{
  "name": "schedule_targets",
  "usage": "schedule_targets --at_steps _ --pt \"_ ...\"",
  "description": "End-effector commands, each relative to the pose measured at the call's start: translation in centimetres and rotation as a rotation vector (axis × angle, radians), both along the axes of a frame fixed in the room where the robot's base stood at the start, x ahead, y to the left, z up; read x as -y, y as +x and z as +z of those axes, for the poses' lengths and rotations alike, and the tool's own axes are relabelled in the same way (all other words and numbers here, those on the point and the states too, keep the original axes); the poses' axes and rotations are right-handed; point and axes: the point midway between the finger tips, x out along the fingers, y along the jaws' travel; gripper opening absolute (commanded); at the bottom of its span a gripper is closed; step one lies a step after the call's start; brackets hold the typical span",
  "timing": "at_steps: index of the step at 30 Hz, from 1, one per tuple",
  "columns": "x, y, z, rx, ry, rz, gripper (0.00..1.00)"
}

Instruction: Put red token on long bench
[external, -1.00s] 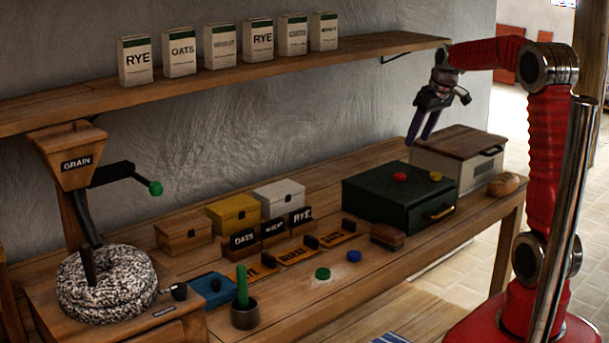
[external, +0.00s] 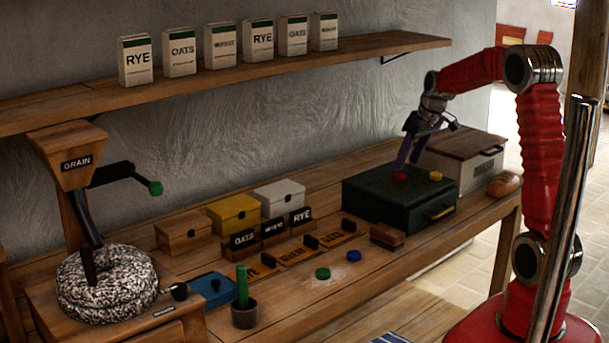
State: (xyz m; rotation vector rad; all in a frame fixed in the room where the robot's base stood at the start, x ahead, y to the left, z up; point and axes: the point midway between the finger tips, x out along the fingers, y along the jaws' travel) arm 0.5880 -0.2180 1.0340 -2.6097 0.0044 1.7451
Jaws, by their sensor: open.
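The red token (external: 400,177) is a small disc on top of the dark green box (external: 375,205). A yellow token (external: 436,176) lies to its right on the same lid. My gripper (external: 407,164) points down with its purple fingers open, just above and around the red token; I cannot tell if they touch it. The long bench (external: 310,315) is the wooden bench along the wall, and the green box stands on it.
A green disc (external: 322,273) and a blue disc (external: 354,256) lie on the bench front. A brown block (external: 387,236) sits before the green box. A bread loaf (external: 504,184) and a wood-lidded bin (external: 470,150) are at right. Bare bench shows around the discs.

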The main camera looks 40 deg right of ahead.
Motion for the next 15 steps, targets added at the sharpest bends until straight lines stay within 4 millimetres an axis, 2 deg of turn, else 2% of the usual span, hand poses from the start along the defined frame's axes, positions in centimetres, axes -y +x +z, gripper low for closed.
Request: schedule_targets --at_steps 7,15 --pt "0.1 0.4 -0.9 -0.001 0.0 0.0 0.5" --pt "0.3 1.8 -4.0 -0.002 0.0 -0.001 0.5"
